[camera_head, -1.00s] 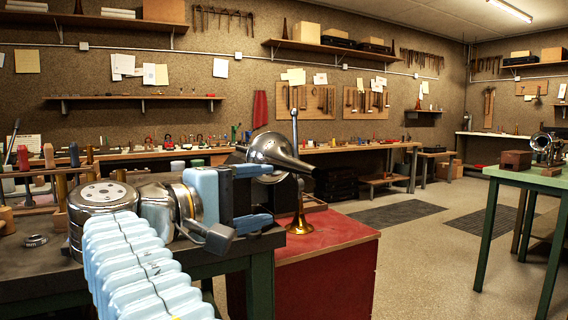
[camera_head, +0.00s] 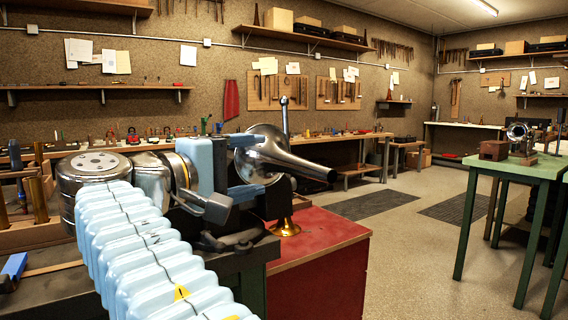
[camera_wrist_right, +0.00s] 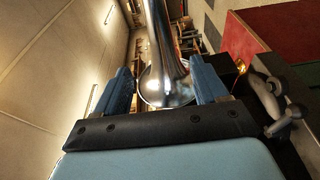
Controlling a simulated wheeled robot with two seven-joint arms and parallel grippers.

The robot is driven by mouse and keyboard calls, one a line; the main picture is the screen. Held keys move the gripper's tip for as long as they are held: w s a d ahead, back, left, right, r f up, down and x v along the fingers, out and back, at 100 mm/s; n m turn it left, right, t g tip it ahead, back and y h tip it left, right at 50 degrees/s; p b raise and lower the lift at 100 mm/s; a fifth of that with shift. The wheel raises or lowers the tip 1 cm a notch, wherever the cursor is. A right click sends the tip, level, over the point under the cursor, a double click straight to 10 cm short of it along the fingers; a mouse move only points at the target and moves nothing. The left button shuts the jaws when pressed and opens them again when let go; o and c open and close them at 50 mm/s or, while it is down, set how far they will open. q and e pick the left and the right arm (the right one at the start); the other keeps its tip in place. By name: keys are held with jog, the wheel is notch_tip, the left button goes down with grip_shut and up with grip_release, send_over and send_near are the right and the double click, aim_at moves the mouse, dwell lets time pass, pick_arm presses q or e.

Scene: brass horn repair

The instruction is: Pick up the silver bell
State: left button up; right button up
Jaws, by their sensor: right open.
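The silver bell (camera_head: 274,156) lies roughly level, its wide flare towards my right gripper and its narrow tube pointing right. My right gripper (camera_head: 258,168) is open, with its blue fingers at the flare. In the right wrist view, the bell (camera_wrist_right: 160,40) runs between the two spread fingers of the right gripper (camera_wrist_right: 160,72). I cannot tell whether either finger touches it. What supports the bell is partly hidden; a dark block is behind and below it. A blue piece (camera_head: 14,266) at the left edge may be part of my left gripper; its jaws cannot be made out.
A red-topped cabinet (camera_head: 325,232) stands just right, with a brass flared piece (camera_head: 286,229) on it. A metal post (camera_head: 284,118) rises behind the bell. A green table (camera_head: 530,166) stands at the right. The floor (camera_head: 420,245) between is clear.

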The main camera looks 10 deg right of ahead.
aim_at(280, 164)
jog(key=x, duration=0.3)
jog(key=shift+d, duration=0.1)
jog(key=x, duration=0.5)
jog(key=shift+s+d+f, duration=0.2)
jog(key=shift+f, duration=0.05)
jog(key=c, duration=1.2)
pick_arm(q)
jog(key=shift+r, duration=0.15)
pick_arm(e)
jog(key=shift+s, duration=0.1)
pick_arm(q)
notch_tip(280, 164, down, 9)
jog(key=a+b, duration=0.2)
jog(key=b, duration=0.6)
jog(key=shift+w+r, duration=0.2)
jog(key=shift+w, duration=0.2)
pick_arm(e)
jog(key=shift+s+d+r, duration=0.1)
jog(key=shift+s+d, duration=0.9)
jog(key=shift+s, duration=1.7)
jog(key=shift+s+d, duration=0.95)
jog(key=shift+s, duration=1.8)
jog(key=shift+s+d+r, duration=0.1)
jog(key=shift+s+d, duration=0.9)
jog(key=shift+s, duration=1.7)
